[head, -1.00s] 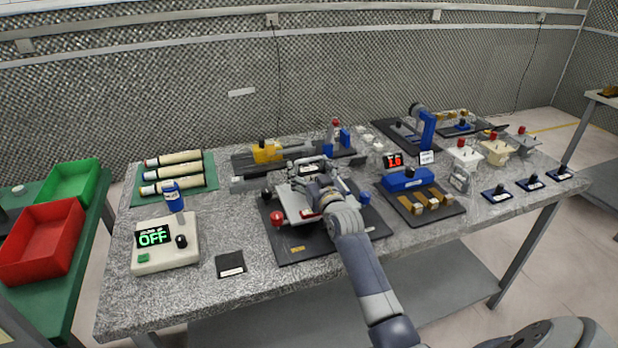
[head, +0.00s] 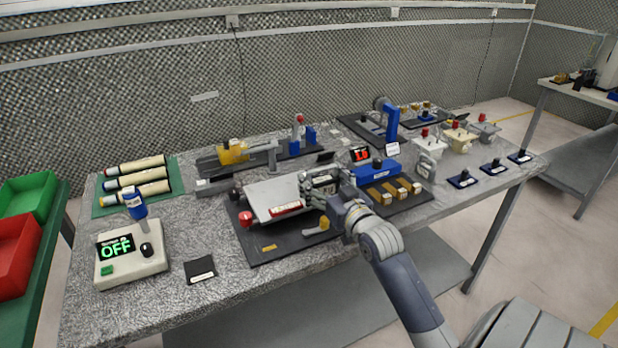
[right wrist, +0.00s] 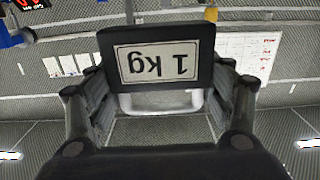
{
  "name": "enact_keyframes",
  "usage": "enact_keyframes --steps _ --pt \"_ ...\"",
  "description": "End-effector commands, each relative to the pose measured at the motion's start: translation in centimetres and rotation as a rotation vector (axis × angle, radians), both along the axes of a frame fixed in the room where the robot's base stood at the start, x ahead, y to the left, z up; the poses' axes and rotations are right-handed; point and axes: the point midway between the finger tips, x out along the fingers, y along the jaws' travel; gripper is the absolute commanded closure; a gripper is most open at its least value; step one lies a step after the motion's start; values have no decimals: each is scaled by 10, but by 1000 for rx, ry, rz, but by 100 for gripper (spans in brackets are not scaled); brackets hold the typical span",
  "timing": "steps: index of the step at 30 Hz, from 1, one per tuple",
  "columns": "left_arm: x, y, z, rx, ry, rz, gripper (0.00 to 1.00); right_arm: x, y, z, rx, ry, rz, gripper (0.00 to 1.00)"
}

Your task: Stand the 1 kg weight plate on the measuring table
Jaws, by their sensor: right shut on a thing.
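The 1 kg weight plate (right wrist: 204,42) is a dark block with a white "1 kg" label, upside down in the right wrist view. My right gripper (right wrist: 162,84) is shut on it, with a finger at each side. In the head view the right gripper (head: 312,187) holds the plate (head: 323,181) at the right end of a pale flat plate on a dark base, which looks like the measuring table (head: 272,194). The weight appears raised, but its exact height over the table is unclear. My left gripper is not in view.
A blue block fixture (head: 378,170) stands close on the right. A grey post fixture (head: 270,152) stands behind. The bench front left of the base holds a black pad (head: 200,270).

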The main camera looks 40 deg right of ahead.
Motion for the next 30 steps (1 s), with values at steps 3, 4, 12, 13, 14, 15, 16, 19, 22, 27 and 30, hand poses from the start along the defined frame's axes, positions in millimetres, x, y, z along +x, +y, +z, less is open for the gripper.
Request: enact_keyframes --steps 3,4,12,13,14,15,16,19,22,27,30 --pt "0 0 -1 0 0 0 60 -6 -1 6 -5 -10 1 87" --pt "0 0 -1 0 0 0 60 -7 -1 6 -5 -10 1 87" --pt "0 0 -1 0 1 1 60 -10 4 3 -3 -11 7 87" --pt "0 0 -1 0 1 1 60 -10 7 1 -1 -10 10 87" --pt "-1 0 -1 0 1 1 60 -10 11 -1 -1 -9 14 87" --pt "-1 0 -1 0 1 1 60 -11 17 -5 -1 -8 21 87" --pt "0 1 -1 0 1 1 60 -12 23 -8 -1 -7 27 87" --pt "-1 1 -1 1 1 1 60 -17 50 -20 1 -8 55 87" --pt "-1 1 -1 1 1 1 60 -24 86 -33 4 -7 90 87" --pt "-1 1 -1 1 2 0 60 -45 156 -46 5 -10 157 87" --pt "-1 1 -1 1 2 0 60 -60 197 -46 6 -12 190 87"
